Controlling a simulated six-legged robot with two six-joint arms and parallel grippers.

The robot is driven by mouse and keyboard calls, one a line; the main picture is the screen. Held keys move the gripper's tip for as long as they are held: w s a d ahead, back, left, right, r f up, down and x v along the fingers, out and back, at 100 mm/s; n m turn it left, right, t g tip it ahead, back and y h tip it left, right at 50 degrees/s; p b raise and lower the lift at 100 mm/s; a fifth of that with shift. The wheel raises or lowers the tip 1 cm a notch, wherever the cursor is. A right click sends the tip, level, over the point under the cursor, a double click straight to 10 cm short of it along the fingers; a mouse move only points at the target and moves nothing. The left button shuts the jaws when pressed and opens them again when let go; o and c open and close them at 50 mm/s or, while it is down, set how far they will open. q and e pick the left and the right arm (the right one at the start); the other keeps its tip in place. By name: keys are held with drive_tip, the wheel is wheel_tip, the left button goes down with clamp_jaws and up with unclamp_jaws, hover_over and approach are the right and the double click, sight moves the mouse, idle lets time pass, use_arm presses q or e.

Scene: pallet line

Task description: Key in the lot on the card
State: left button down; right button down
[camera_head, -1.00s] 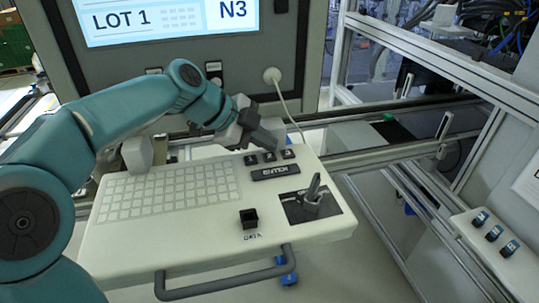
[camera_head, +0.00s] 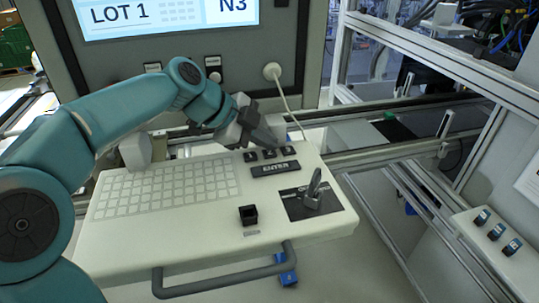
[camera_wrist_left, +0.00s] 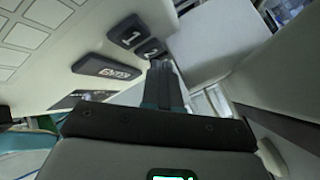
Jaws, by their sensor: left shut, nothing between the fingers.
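The cream control panel (camera_head: 130,245) has a row of small dark keys at its top right: left key (camera_head: 250,157), middle key (camera_head: 269,154) and right key (camera_head: 289,150). A wide ENTER key (camera_head: 275,169) lies below them. My left gripper (camera_head: 272,141) is shut and empty, its tips just above or at the middle and right keys; contact cannot be told. In the left wrist view, key 1 (camera_wrist_left: 126,30), key 2 (camera_wrist_left: 150,48) and ENTER (camera_wrist_left: 107,71) show beside the shut fingers (camera_wrist_left: 166,73); the third key is hidden. The screen (camera_head: 165,14) reads LOT 1 and N3. No card is clearly seen. My right gripper is out of view.
The panel also has a blank key grid (camera_head: 165,187), a black square socket (camera_head: 248,215), a lever (camera_head: 314,190) on a dark plate and a front handle (camera_head: 225,281). A cable (camera_head: 285,100) hangs behind. A metal frame (camera_head: 430,50) stands at right.

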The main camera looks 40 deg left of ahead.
sight(266, 154)
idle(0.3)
use_arm(q)
drive_tip(key=shift+f+b, duration=0.55)
drive_tip(key=shift+b, duration=0.15)
idle(0.6)
idle(0.3)
drive_tip(key=shift+r+p, duration=0.55)
drive_tip(key=shift+r, duration=0.35)
drive_tip(key=shift+r, duration=0.1)
drive_tip(key=shift+r+p, duration=1.7)
drive_tip(key=shift+r, duration=0.75)
